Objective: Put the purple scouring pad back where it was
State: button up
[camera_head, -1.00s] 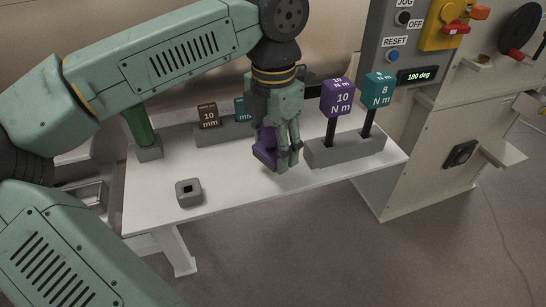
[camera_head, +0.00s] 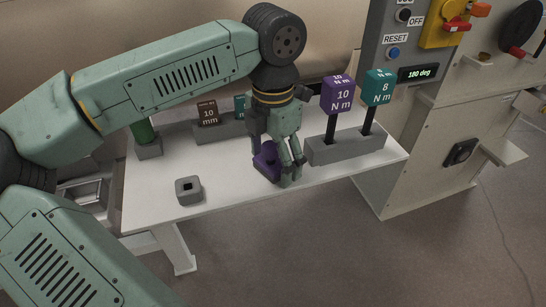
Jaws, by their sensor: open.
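The purple scouring pad (camera_head: 264,160) is at the middle of the white table, low by its surface. My gripper (camera_head: 279,168) is down at the pad, pointing at the table, with its fingers open. The fingers and palm hide part of the pad, and I cannot tell whether any finger still touches it.
Just right of my gripper, a grey rack (camera_head: 346,147) holds a purple 10 Nm tool (camera_head: 338,96) and a teal 8 Nm tool (camera_head: 379,88). Behind is a brown 10 mm block (camera_head: 208,113). A grey square socket (camera_head: 189,190) stands front left; the white table (camera_head: 225,185) is clear between.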

aim_at(273, 144)
notch_tip(273, 144, up, 12)
jog(key=shift+r+p, duration=0.15)
jog(key=shift+p, duration=0.35)
dwell(0.3)
